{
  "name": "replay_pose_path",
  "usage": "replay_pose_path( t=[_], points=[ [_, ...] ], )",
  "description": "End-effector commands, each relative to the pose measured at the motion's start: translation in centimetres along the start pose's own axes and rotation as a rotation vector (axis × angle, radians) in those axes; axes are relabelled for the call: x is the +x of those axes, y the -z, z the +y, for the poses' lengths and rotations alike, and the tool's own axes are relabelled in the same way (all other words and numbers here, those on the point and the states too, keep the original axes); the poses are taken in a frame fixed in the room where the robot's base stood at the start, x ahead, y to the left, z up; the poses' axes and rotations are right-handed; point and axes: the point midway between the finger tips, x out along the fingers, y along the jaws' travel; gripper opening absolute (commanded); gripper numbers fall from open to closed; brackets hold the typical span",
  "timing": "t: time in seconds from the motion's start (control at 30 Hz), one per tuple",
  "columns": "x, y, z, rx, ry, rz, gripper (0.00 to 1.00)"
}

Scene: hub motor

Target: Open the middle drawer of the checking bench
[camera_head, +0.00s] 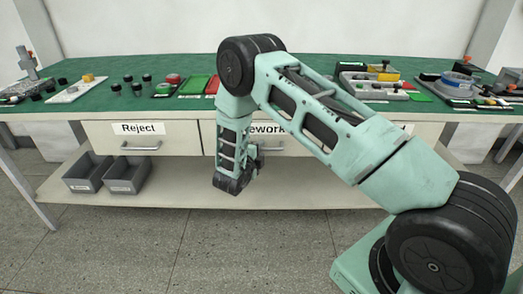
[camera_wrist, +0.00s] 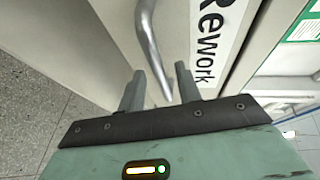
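The checking bench (camera_head: 60,110) has a green top and a row of white drawers under it. The middle drawer (camera_head: 292,148), labelled "Rework", looks shut and is partly hidden by my arm. Its metal bar handle (camera_wrist: 150,40) runs down in the wrist view towards the gap between my fingers. My gripper (camera_wrist: 161,85) is open, with its two grey fingers apart, one on each side of the handle's lower visible stretch. Whether either finger touches the handle cannot be told. In the head view my gripper (camera_head: 258,162) is small, in front of the drawer.
The left drawer (camera_head: 185,134), labelled "Reject", is shut, with its own bar handle. Two grey bins (camera_head: 87,172) stand on the lower shelf (camera_head: 180,190). Parts and trays cover the bench top. The floor (camera_head: 150,240) in front of the bench is clear.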

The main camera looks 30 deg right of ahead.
Motion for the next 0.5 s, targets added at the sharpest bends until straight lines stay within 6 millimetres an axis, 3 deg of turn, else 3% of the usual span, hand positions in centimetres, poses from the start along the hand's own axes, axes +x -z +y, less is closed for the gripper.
replay_pose_path(
  t=[0.2,0.5],
  points=[
    [1.7,0.0,0.0,0.000,0.001,0.000,0.34],
    [1.8,0.0,0.0,-0.001,0.000,-0.001,0.31]
  ],
)
